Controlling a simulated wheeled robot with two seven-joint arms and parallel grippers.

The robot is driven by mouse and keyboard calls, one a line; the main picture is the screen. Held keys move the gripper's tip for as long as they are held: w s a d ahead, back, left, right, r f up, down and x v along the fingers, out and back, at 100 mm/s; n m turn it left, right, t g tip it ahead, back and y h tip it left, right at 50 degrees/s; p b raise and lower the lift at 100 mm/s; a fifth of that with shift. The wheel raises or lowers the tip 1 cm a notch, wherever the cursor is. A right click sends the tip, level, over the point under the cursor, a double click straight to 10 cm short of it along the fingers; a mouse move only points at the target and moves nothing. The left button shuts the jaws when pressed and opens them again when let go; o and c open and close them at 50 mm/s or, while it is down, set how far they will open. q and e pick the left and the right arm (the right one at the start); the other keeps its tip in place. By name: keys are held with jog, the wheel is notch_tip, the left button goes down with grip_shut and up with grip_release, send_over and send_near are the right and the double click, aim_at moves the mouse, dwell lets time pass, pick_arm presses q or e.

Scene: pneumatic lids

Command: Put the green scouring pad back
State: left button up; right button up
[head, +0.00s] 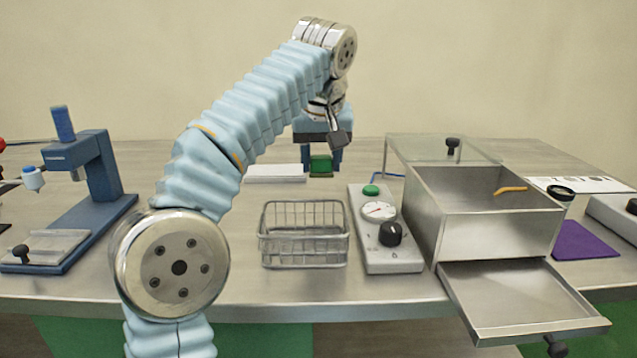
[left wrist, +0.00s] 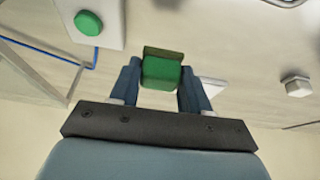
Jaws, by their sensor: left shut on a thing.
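The green scouring pad (head: 321,166) is at the back middle of the table in the head view. It also shows in the left wrist view (left wrist: 162,70), between the two blue fingers. My left gripper (head: 321,172) points down and is shut on the pad, with a finger on either side. I cannot tell whether the pad touches the tabletop. My right gripper is not in view.
A wire basket (head: 304,236) stands in front, beside a control box (head: 385,240) with gauge, knob and green button. A steel box (head: 490,228) stands right, its lower tray (head: 515,300) pulled out. A white slab (head: 275,173) lies left of the pad. A blue press (head: 90,200) stands left.

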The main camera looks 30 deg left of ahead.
pick_arm(q)
jog(key=shift+w+a+f, duration=0.25)
jog(key=shift+f, duration=0.25)
jog(key=shift+w+a+f, duration=0.25)
jog(key=shift+f, duration=0.2)
jog(key=x, duration=0.1)
jog(key=b+x, duration=0.1)
jog(key=x, duration=0.1)
jog(key=shift+s+f+b, duration=0.2)
jog(key=shift+f+b, duration=0.15)
jog(key=shift+f, duration=0.3)
jog(key=shift+f, duration=0.1)
jog(key=o, duration=1)
